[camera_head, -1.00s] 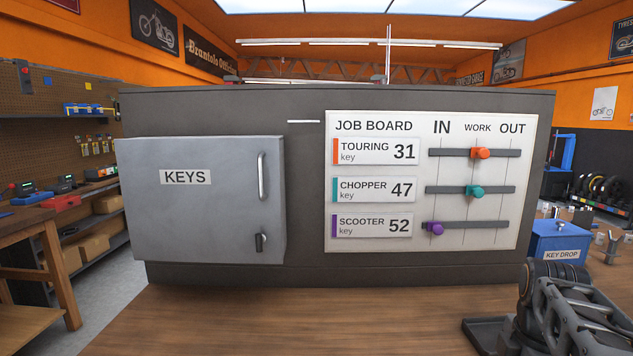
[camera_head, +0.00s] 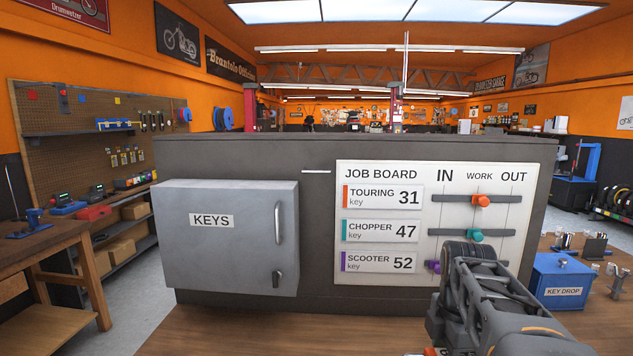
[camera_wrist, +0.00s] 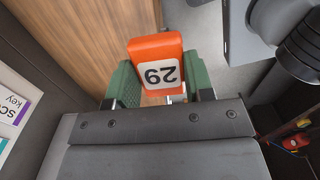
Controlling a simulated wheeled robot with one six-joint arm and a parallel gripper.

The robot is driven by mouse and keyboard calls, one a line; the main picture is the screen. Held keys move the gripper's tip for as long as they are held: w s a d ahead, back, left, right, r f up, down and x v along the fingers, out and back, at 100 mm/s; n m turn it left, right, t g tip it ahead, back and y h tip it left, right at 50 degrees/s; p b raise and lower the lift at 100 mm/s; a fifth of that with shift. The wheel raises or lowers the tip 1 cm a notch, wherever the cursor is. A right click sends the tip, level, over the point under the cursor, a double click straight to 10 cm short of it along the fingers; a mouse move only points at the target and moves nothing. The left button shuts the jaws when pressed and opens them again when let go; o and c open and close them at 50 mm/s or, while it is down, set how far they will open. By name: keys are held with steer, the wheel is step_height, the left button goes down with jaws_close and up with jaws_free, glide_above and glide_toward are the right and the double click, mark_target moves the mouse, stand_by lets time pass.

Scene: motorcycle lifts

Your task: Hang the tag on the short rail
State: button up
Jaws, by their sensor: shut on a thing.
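An orange tag (camera_wrist: 155,62) with the number 29 on a white label sits between the green fingers of my gripper (camera_wrist: 160,88) in the wrist view. The number reads upside down there. My gripper is shut on the tag, with one finger on each side. In the head view only a sliver of orange shows at the bottom edge, below my arm, and the fingers are hidden. I cannot pick out the short rail with certainty. Small stands with upright parts (camera_head: 594,247) are on the bench at the right, too small to read.
The grey KEYS cabinet (camera_head: 228,255) is closed. The job board (camera_head: 428,170) has three slider rails, the lowest partly hidden by my arm. A blue KEY DROP box (camera_head: 562,280) stands right of my arm. Wooden bench top (camera_head: 225,330) is clear in front.

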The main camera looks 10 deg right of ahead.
step_height(320, 180, up, 3)
steer(key=shift+r+p, duration=0.15)
steer(key=shift+p, duration=0.65)
